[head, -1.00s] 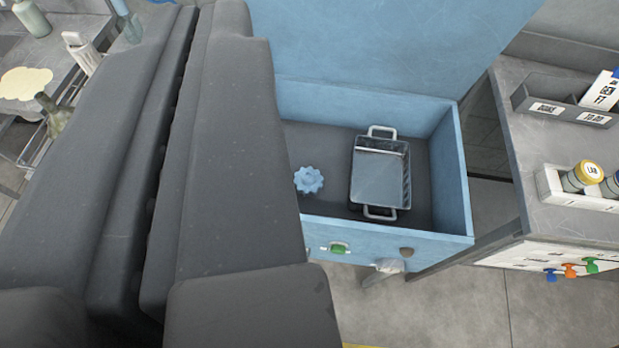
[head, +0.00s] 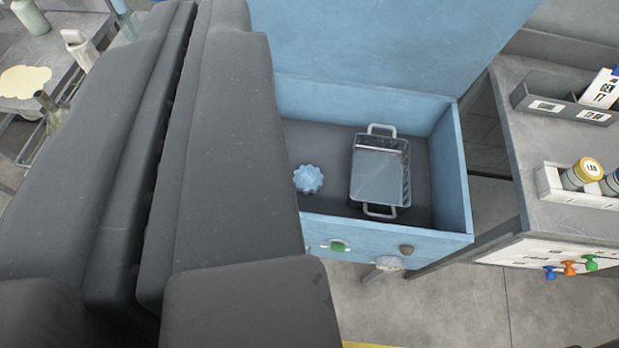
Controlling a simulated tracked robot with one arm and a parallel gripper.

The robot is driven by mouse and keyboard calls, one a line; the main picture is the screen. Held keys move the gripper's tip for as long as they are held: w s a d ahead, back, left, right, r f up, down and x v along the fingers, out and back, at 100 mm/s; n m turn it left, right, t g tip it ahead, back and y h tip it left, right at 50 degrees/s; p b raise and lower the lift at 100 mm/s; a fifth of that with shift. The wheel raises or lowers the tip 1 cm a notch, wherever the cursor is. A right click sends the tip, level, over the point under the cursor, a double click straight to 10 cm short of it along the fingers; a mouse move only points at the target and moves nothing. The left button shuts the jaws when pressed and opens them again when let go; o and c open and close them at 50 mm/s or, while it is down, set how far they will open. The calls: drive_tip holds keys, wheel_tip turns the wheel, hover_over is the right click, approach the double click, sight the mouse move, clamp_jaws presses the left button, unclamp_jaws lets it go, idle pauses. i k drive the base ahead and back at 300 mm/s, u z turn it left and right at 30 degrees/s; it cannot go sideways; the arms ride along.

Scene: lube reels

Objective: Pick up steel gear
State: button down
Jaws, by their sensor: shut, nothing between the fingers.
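The steel gear (head: 307,179) is a small pale blue-grey toothed disc. My gripper (head: 196,8) fills the left half of the head view as two long dark fingers pressed together along a narrow seam. It is shut and empty. The right finger hides the drawer's left part and stands just left of the gear in the picture. I cannot tell how far the fingers are above the gear.
A grey metal basket (head: 380,175) with two handles sits in the drawer right of the gear.

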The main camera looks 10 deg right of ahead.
sight(308, 179)
drive_tip(key=u, duration=1.85)
drive_tip(key=k, duration=0.8)
drive_tip(key=z, duration=1.35)
drive_tip(key=i, duration=1)
drive_tip(key=u, duration=0.05)
